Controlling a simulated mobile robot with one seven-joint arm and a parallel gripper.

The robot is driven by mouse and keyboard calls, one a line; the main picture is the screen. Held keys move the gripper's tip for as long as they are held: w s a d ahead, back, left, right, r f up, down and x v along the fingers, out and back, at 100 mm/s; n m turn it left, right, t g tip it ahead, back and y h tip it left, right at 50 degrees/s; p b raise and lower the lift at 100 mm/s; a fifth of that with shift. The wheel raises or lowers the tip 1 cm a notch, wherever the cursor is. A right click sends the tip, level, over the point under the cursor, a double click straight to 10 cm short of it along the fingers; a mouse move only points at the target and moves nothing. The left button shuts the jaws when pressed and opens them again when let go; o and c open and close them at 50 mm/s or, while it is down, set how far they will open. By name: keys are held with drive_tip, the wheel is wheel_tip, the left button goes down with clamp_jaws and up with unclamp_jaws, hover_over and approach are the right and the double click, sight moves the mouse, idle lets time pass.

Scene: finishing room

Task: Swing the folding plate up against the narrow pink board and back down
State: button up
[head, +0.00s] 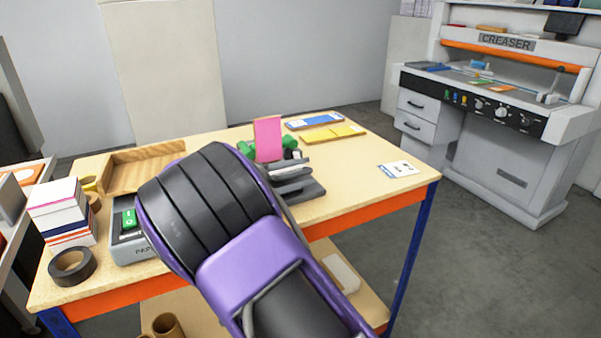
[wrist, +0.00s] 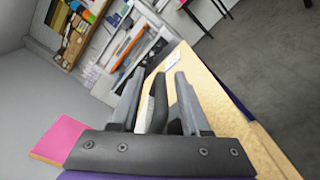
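The narrow pink board (head: 268,138) stands upright near the middle of the bench, with green parts at its foot. Its pink face also shows at the lower left of the wrist view (wrist: 58,138). A dark grey flat piece (head: 303,190) lies low in front of it; I cannot tell whether this is the folding plate. My gripper (wrist: 158,98) points along the bench with its fingers apart. A dark rounded bar (wrist: 158,105) stands between them, with gaps showing on both sides. My arm hides much of this area in the head view.
On the bench are a wooden tray (head: 150,168), a black tape roll (head: 72,265), a box stack (head: 62,212), a grey device with a green switch (head: 128,220), a yellow pad (head: 333,133) and a white card (head: 398,169). The bench's right end is mostly clear. A creaser (head: 505,90) stands beyond.

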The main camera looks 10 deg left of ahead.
drive_tip(key=shift+r, duration=0.1)
wheel_tip(320, 180, up, 10)
drive_tip(key=shift+f+p, duration=0.1)
drive_tip(key=shift+p, duration=0.7)
drive_tip(key=shift+c, duration=0.2)
